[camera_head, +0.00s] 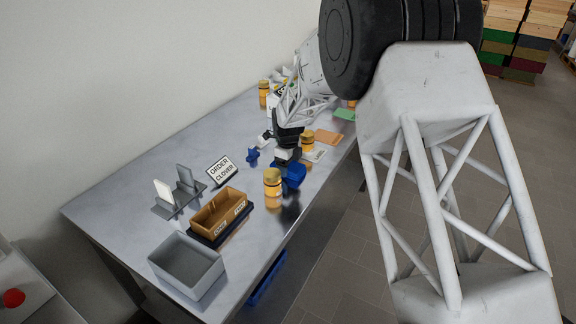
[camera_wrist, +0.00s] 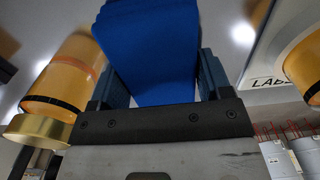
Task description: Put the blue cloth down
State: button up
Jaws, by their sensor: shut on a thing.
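The blue cloth (camera_head: 293,174) is a folded, deep blue piece at the tip of my gripper, near the front edge of the metal table (camera_head: 135,198). In the wrist view the cloth (camera_wrist: 150,52) fills the space between the two fingers and reaches out past them. My gripper (camera_wrist: 163,82) is shut on it; in the head view my gripper (camera_head: 288,164) points down over the table. I cannot tell whether the cloth touches the tabletop.
An amber jar (camera_head: 272,182) stands close left of the cloth and another jar (camera_head: 307,141) behind it. A small blue object (camera_head: 252,155), an ORDER CLOVER sign (camera_head: 221,170), a brown box (camera_head: 205,222) and a grey bin (camera_head: 164,267) stand farther left. Orange and green pieces (camera_head: 343,114) lie behind.

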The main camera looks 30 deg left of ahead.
jog(key=o, duration=1)
jog(key=shift+c, duration=0.2)
notch_tip(320, 180, up, 12)
jog(key=shift+r, duration=0.1)
dwell(0.8)
